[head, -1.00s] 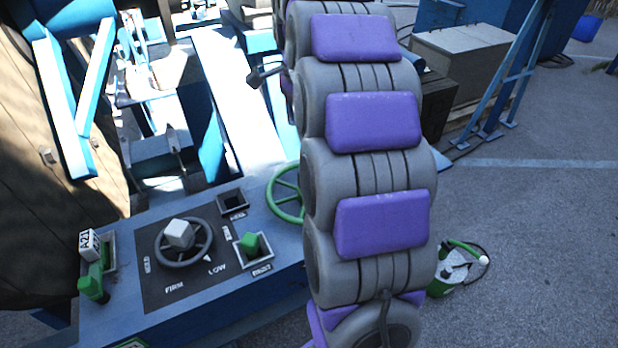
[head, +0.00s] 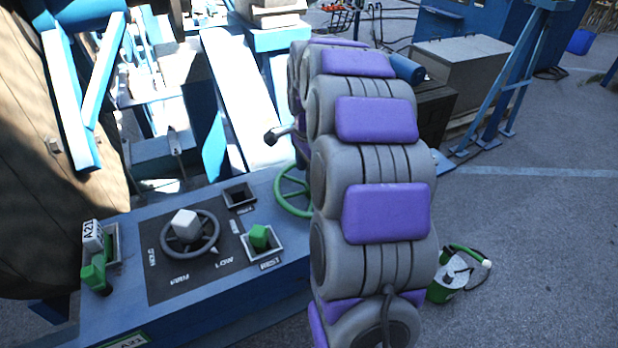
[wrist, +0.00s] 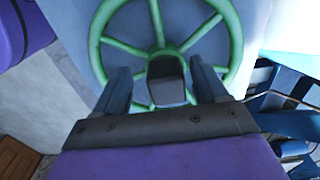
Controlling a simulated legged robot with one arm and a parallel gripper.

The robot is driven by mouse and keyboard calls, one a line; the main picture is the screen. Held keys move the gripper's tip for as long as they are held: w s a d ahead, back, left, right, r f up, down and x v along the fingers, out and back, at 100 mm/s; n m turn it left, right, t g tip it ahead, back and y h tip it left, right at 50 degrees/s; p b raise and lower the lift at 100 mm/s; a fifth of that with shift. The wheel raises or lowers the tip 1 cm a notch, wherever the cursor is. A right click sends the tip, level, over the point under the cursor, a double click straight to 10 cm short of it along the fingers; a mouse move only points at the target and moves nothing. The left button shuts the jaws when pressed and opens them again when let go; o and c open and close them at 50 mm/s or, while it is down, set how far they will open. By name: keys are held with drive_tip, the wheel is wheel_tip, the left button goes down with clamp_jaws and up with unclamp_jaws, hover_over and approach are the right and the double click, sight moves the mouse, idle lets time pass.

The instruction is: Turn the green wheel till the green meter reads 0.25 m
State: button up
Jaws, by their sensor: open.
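The green wheel (head: 290,190) is a spoked ring on the side of the blue reel stand, partly hidden behind my arm in the head view. In the wrist view the green wheel (wrist: 107,42) fills the upper middle, with a dark block-like knob or handle (wrist: 166,80) in front of its lower part. My gripper (wrist: 164,82) is open, one finger on each side of that dark block. I cannot tell whether the fingers touch it. In the head view the gripper is hidden by my arm. No green meter reading can be made out.
The blue console (head: 225,325) carries a grey handwheel (head: 189,233) with a white knob, a green block (head: 260,237) in a socket, and a green lever (head: 95,274) beside an A21 tag. A green-and-white can (head: 450,277) stands on the open ground at right.

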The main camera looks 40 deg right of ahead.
drive_tip(key=d+f, duration=0.1)
drive_tip(key=d, duration=0.2)
drive_tip(key=d+f, duration=0.1)
drive_tip(key=shift+d+f, duration=0.15)
drive_tip(key=shift+f, duration=0.2)
drive_tip(key=a, duration=0.3)
drive_tip(key=shift+a+r, duration=0.25)
drive_tip(key=shift+r, duration=0.1)
drive_tip(key=shift+c, duration=1.3)
drive_tip(key=shift+a, duration=0.1)
drive_tip(key=shift+c, duration=1.6)
drive_tip(key=shift+s+d+f, duration=0.1)
drive_tip(key=shift+d, duration=1)
drive_tip(key=c, duration=0.4)
drive_tip(key=shift+a, duration=0.15)
clamp_jaws()
